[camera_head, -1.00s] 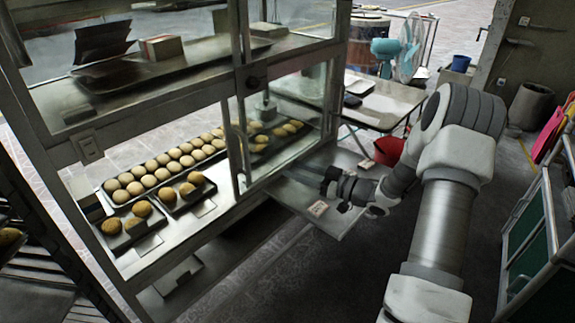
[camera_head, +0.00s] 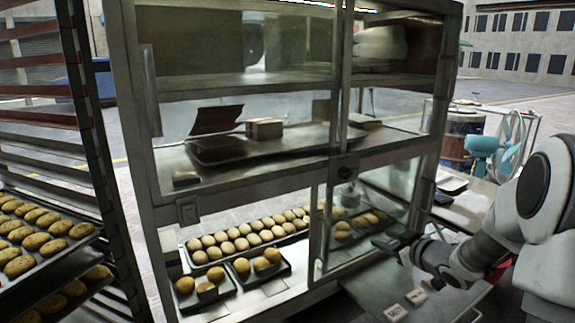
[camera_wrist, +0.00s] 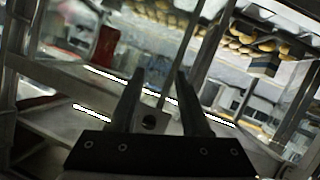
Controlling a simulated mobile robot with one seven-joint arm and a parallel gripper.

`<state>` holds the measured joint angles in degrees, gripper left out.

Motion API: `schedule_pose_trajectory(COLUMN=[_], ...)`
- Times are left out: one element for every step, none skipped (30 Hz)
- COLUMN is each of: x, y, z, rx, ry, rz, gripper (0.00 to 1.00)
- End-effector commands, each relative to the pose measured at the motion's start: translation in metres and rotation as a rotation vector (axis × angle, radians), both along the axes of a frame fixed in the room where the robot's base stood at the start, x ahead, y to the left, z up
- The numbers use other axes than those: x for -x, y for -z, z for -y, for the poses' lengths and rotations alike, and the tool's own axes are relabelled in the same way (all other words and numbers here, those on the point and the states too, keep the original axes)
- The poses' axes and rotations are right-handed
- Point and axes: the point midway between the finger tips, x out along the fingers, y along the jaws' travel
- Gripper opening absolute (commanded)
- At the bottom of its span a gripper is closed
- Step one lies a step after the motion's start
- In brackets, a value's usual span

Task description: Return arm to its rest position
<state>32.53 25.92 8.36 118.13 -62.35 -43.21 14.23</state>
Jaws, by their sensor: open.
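My gripper (camera_head: 393,240) is in front of the right side of the glass display cabinet (camera_head: 260,183), above a metal side shelf (camera_head: 365,292). My arm reaches in from the right edge of the head view. In the wrist view, the two dark fingers of my gripper (camera_wrist: 155,85) stand apart with nothing between them. The wrist view is tilted, with trays of buns near its top.
Trays of round buns (camera_head: 240,241) lie inside the cabinet. A rack with trays of pastries (camera_head: 40,238) stands at the left. A teal fan (camera_head: 492,145) stands behind my arm. Two small labels (camera_head: 416,297) lie on the side shelf.

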Motion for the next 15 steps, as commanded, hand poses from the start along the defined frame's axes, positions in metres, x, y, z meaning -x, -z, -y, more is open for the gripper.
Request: schedule_pose_trajectory(x=[0.003, 0.005, 0.009, 0.013, 0.018, 0.025, 0.03, 0.037, 0.046, 0.054, 0.062, 0.074, 0.083, 0.092, 0.106], y=[-0.016, -0.023, -0.032, -0.039, -0.045, -0.055, -0.061, -0.067, -0.075, -0.081, -0.086, -0.093, -0.097, -0.101, -0.106], z=[0.0, 0.002, 0.004, 0.006, 0.008, 0.01, 0.011, 0.012, 0.013, 0.013, 0.013, 0.013, 0.013, 0.012, 0.01], rx=[0.045, 0.067, 0.092, 0.111, 0.127, 0.146, 0.156, 0.167, 0.178, 0.183, 0.185, 0.188, 0.188, 0.186, 0.18], ry=[0.045, 0.076, 0.117, 0.148, 0.178, 0.218, 0.248, 0.278, 0.316, 0.343, 0.37, 0.405, 0.43, 0.454, 0.483], rz=[-0.011, -0.021, -0.037, -0.047, -0.059, -0.074, -0.086, -0.1, -0.117, -0.131, -0.145, -0.164, -0.181, -0.196, -0.219], gripper=[0.47, 0.47, 0.47, 0.47, 0.47, 0.47, 0.47, 0.47, 0.47, 0.47, 0.47, 0.47, 0.47, 0.47, 0.47])
